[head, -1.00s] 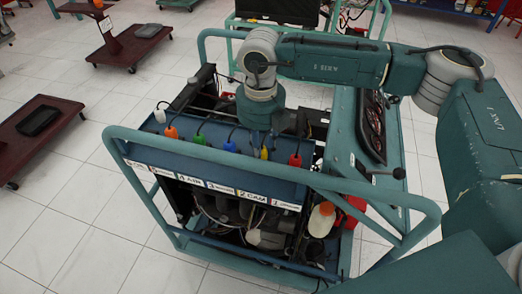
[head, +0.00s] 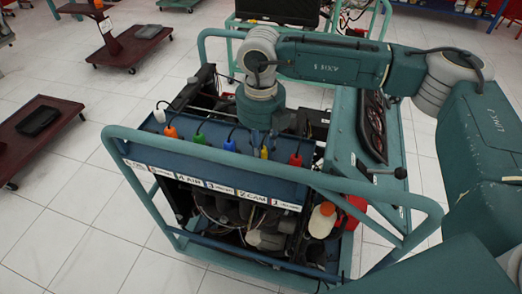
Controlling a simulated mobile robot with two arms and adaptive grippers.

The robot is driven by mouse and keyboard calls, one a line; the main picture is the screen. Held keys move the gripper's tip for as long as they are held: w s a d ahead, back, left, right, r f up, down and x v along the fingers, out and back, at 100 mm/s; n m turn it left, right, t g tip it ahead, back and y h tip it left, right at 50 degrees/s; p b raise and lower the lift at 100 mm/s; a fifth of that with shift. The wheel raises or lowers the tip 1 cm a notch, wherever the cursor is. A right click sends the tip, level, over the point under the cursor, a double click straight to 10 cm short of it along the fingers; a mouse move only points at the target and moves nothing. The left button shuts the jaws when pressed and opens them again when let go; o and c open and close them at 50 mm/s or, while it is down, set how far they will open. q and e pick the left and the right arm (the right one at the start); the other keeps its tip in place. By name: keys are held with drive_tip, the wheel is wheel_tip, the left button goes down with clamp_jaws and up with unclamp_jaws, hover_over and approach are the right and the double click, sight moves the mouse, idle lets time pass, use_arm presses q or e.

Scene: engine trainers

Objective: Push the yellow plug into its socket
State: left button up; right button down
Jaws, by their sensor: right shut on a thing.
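The yellow plug (head: 264,153) stands near the right end of the blue panel (head: 220,166) on the engine trainer. My right gripper (head: 263,138) reaches down from above and is shut on the yellow plug. The plug's lower end meets the panel, but its socket is hidden, so I cannot tell how deep it sits. The label below it reads "2 CAM" (head: 252,196). My left gripper is not in view.
Blue (head: 230,146), green (head: 200,138), orange (head: 170,132) and white (head: 160,116) plugs stand to the left, and a red plug (head: 296,160) to the right. The teal frame rail (head: 300,181) runs in front.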

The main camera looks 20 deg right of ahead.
drive_tip(key=shift+f, duration=0.15)
drive_tip(key=c, duration=1.4)
unclamp_jaws()
drive_tip(key=shift+c, duration=0.2)
drive_tip(key=shift+r+p, duration=1.45)
drive_tip(key=shift+r, duration=2.05)
clamp_jaws()
